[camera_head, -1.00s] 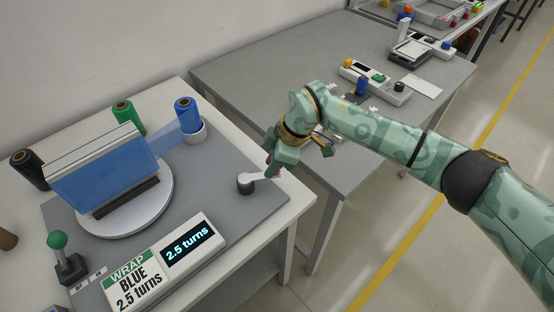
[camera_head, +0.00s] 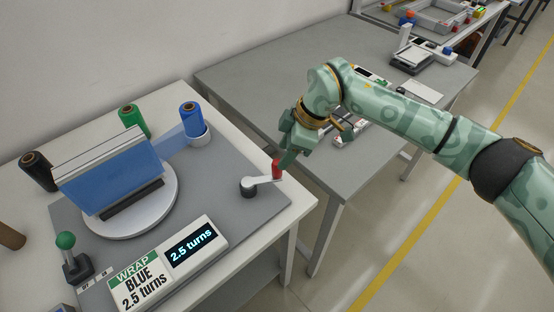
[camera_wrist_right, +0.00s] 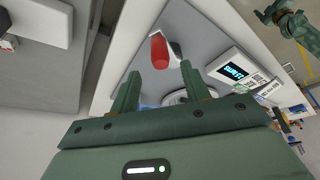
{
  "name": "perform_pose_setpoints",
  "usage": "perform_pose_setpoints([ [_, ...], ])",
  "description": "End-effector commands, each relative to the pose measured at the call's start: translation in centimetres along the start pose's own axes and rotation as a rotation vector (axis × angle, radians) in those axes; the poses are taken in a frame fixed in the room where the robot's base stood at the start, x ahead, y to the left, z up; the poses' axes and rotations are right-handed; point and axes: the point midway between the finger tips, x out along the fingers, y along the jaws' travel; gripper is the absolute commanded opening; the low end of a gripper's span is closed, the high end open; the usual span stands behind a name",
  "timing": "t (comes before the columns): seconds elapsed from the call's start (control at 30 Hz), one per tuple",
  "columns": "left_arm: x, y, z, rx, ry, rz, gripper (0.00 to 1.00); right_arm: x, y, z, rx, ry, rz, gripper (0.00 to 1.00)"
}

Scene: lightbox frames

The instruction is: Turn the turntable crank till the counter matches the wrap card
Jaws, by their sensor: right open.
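The crank (camera_head: 262,181) has a red handle (camera_head: 276,169) and points right on the grey base. The counter (camera_head: 192,243) reads 2.5 turns. The wrap card (camera_head: 140,286) reads WRAP BLUE 2.5 turns. The turntable (camera_head: 165,207) carries a block (camera_head: 110,180) wrapped in blue film. My right gripper (camera_head: 287,158) is open just above and behind the handle. In the right wrist view the red handle (camera_wrist_right: 159,50) stands beyond the open fingers (camera_wrist_right: 158,82), with nothing gripped. My left gripper (camera_wrist_right: 272,16) seems to show at that view's upper right; its jaws are unclear.
A blue film roll (camera_head: 191,118) feeds film to the block. Green (camera_head: 133,121) and black (camera_head: 38,171) rolls stand behind. A green-knobbed lever (camera_head: 66,242) is at the front left. A second table (camera_head: 250,85) with devices lies beyond a gap.

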Motion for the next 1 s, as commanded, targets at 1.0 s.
perform_pose_setpoints([
  [1.0,-1.4,-0.1,-0.4,0.000,0.008,-0.002,0.76,-9.3,-0.1,-0.1,-0.007,0.007,-0.003,0.46],
])
